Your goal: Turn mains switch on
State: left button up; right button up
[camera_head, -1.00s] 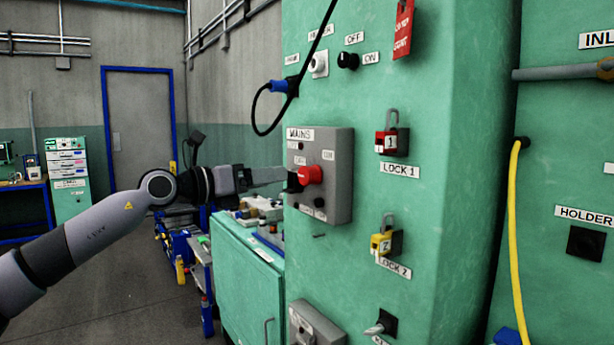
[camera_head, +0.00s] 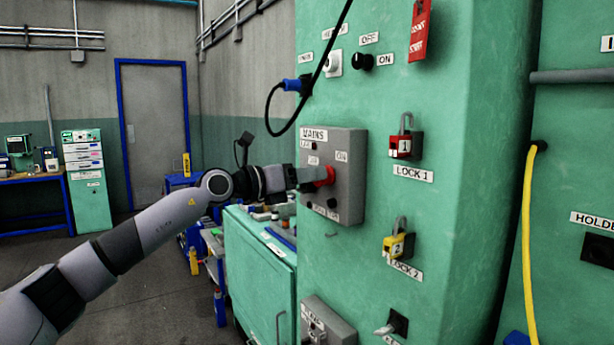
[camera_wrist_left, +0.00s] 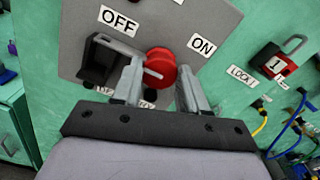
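The mains switch is a round red knob (camera_head: 327,175) on a grey box (camera_head: 347,190) labelled MAINS. In the left wrist view the red knob (camera_wrist_left: 160,66) lies below and between the OFF label (camera_wrist_left: 119,21) and the ON label (camera_wrist_left: 202,45). A pale mark shows on its face, but its exact setting is unclear. My left gripper (camera_head: 317,176) is at the knob. In the left wrist view its open fingers (camera_wrist_left: 159,88) stand on either side of the knob; whether they touch it is unclear. My right gripper is not in view.
A black cable with a blue plug (camera_head: 290,85) hangs above the box. Red lock 1 (camera_head: 405,146) and yellow lock 2 (camera_head: 398,245) are to its right. A green cabinet (camera_head: 258,285) stands below my left arm. A yellow hose (camera_head: 528,240) hangs at the right.

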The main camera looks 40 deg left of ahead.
pick_arm(q)
grip_shut()
jog(key=shift+m, duration=0.4)
jog(key=shift+s+d+f+m+b, duration=0.15)
jog(key=shift+m+b, duration=1.05)
jog(key=shift+m, duration=3.1)
jog(key=shift+w+d+f+m+b, duration=0.15)
jog(key=shift+m+b, duration=1)
jog(key=shift+m, duration=3.15)
jog(key=shift+s+r, duration=0.1)
jog(key=o, duration=0.6)
grip_release()
